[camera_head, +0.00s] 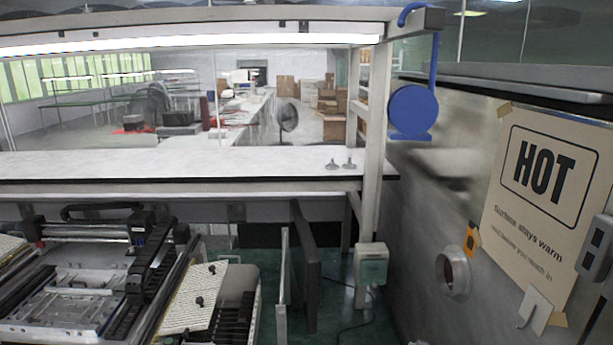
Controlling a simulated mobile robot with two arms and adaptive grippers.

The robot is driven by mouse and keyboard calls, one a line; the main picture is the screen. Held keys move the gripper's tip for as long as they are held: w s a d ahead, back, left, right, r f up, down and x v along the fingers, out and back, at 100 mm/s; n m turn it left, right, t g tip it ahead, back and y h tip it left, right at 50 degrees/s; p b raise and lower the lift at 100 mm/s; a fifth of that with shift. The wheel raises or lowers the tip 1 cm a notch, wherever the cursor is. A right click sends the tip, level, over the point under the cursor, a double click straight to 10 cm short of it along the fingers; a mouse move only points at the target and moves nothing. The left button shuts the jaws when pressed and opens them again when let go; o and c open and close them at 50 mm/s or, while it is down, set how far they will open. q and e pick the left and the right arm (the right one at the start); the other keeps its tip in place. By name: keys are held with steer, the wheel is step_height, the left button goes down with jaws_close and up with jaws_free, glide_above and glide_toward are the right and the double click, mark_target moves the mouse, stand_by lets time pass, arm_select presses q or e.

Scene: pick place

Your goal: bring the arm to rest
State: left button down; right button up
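Neither of my arms nor my grippers shows in the head view, so I cannot see how they are posed or whether they hold anything. A long white bench top (180,164) with a dark edge runs across the middle of the view. Two small grey metal pieces (340,164) stand close together near its right end.
A machine with rails (95,265) fills the lower left. A metal panel (420,200) on the right carries a "HOT" sign (545,205) and a round metal fitting (453,273). A blue reel (413,110) hangs from the frame. A pale box (371,264) sits on the post.

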steer(key=s+d+f+m+g, duration=0.15)
steer(key=s+f+m, duration=0.25)
steer(key=s, duration=0.4)
steer(key=s+f+m+g, duration=0.2)
steer(key=s+f+m, duration=0.3)
steer(key=s, duration=0.3)
steer(key=s+f+m+g, duration=0.2)
steer(key=s+f+m, duration=0.2)
steer(key=s, duration=0.3)
step_height(320, 180, down, 32)
steer(key=s+r+g+b, duration=0.1)
steer(key=s+b, duration=0.1)
steer(key=b, duration=0.5)
steer(key=s+d+f+b, duration=0.1)
steer(key=s+f+b, duration=0.2)
steer(key=s+f, duration=0.5)
steer(key=s+d+f+g+b, duration=0.1)
steer(key=s+d+f+b, duration=0.1)
steer(key=s+f, duration=0.6)
step_height(320, 180, down, 8)
steer(key=shift+s+r+n+b, duration=0.25)
steer(key=shift+n+b, duration=0.15)
steer(key=shift+b, duration=0.35)
